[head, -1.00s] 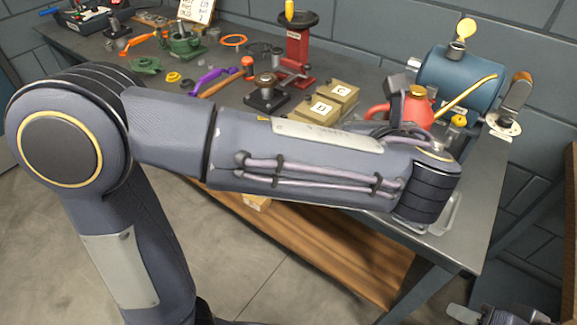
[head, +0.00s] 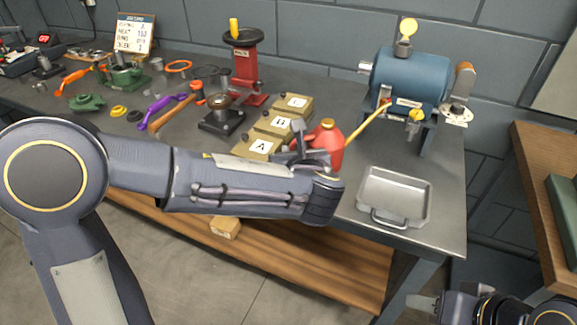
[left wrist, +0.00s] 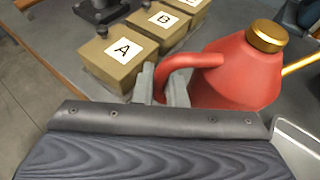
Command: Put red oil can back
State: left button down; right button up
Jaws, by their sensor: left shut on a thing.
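The red oil can (head: 328,148) has a brass cap and a long yellow spout that points right toward the blue machine. It looks upright, beside the lettered boxes; its base is hidden behind my arm. In the left wrist view the can (left wrist: 240,72) shows its loop handle between my gripper's fingers. My left gripper (head: 300,148) is shut on that handle; its fingers also show in the left wrist view (left wrist: 162,84). I cannot tell whether the can touches the bench. My right gripper (head: 424,303) is at the lower right, away from the bench, its jaw opening unclear.
Boxes A (head: 258,147), B (head: 282,122) and C (head: 297,103) stand left of the can. An empty metal tray (head: 425,212) lies at the front right. The blue grinder (head: 412,80) stands behind it. Tools and clamps fill the bench's left side.

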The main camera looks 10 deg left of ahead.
pick_arm(q)
jog(key=f, duration=0.2)
jog(key=w+a+f, duration=0.1)
jog(key=f, duration=0.1)
jog(key=shift+w+b, duration=0.1)
jog(key=shift+b, duration=0.25)
jog(key=shift+d+f, duration=0.1)
jog(key=shift+f, duration=0.15)
jog(key=shift+f, duration=0.2)
jog(key=c, duration=1.5)
grip_release()
